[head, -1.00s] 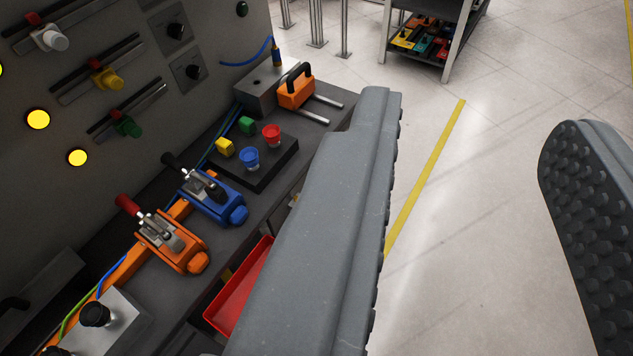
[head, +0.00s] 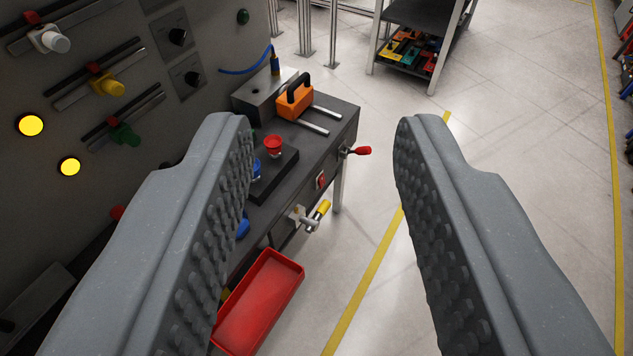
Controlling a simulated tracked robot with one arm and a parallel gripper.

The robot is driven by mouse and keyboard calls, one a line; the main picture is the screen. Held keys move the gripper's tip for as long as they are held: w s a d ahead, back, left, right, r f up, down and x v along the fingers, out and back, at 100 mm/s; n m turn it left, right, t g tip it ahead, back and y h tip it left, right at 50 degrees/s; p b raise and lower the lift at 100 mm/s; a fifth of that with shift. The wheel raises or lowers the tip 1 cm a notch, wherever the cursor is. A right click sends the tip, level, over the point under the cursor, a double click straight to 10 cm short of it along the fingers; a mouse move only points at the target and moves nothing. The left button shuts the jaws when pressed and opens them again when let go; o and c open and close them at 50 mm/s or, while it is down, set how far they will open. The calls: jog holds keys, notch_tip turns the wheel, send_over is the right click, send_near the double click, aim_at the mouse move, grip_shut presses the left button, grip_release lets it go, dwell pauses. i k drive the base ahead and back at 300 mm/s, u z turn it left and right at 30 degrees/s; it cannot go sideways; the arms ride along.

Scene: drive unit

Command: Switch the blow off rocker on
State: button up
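A small red rocker switch (head: 320,181) is set in the dark front face of the bench, near its right end; I take it to be the blow off rocker. It is too small to tell which way it is tipped, and I see no readable label. My gripper (head: 322,128) is open and empty, with its two grey studded fingers wide apart. In the picture the rocker lies in the gap between the fingers, beyond them, and nothing touches it.
A red-handled lever (head: 357,151) sticks out right of the rocker, and a yellow-handled valve (head: 315,215) below it. A red tray (head: 260,300) hangs lower. The bench top (head: 338,112) carries an orange handled block (head: 295,101). Open floor lies to the right.

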aim_at(322, 182)
jog(key=u, duration=0.05)
jog(key=i, duration=1)
jog(key=z, duration=0.05)
